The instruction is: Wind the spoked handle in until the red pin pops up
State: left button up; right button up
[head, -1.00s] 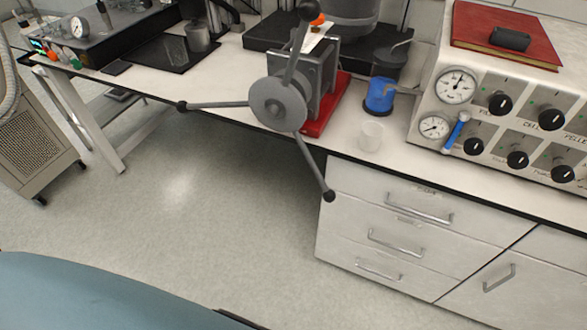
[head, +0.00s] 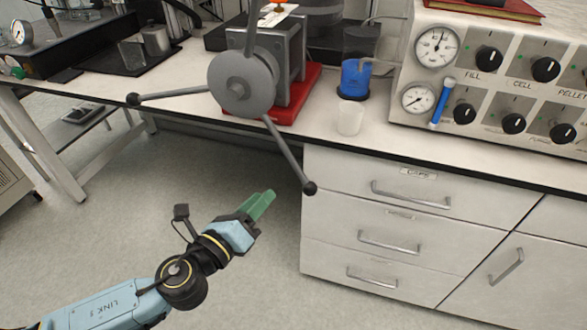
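The spoked handle has a round grey hub (head: 243,84) and three spokes with black ball ends. One spoke points left (head: 165,96), one points down and right (head: 287,152), and one points up, its end cut off by the top edge. The hub is on the front of a grey block on a red base (head: 297,97) at the bench edge. A small orange-red piece (head: 279,2) shows above the block; I cannot tell whether it is the pin. My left gripper (head: 268,199), with green fingers, is below the hub, apart from the spokes and holding nothing visible. My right gripper is out of view.
A blue-filled container (head: 354,78) and a small clear cup (head: 350,119) stand right of the red base. A control panel (head: 493,68) with gauges and black knobs is farther right. Drawers (head: 395,200) lie below the bench. Open floor is at the lower left.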

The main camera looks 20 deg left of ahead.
aim_at(292, 165)
pick_arm(q)
jog(key=x, duration=1.1)
jog(key=shift+w+d, duration=0.1)
jog(key=shift+w, duration=0.3)
jog(key=shift+w+d+b, duration=0.2)
jog(key=shift+w+b, duration=0.1)
jog(key=shift+w, duration=0.4)
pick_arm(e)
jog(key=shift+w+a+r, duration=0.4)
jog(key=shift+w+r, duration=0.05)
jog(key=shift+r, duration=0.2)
pick_arm(q)
jog(key=c, duration=0.7)
grip_shut()
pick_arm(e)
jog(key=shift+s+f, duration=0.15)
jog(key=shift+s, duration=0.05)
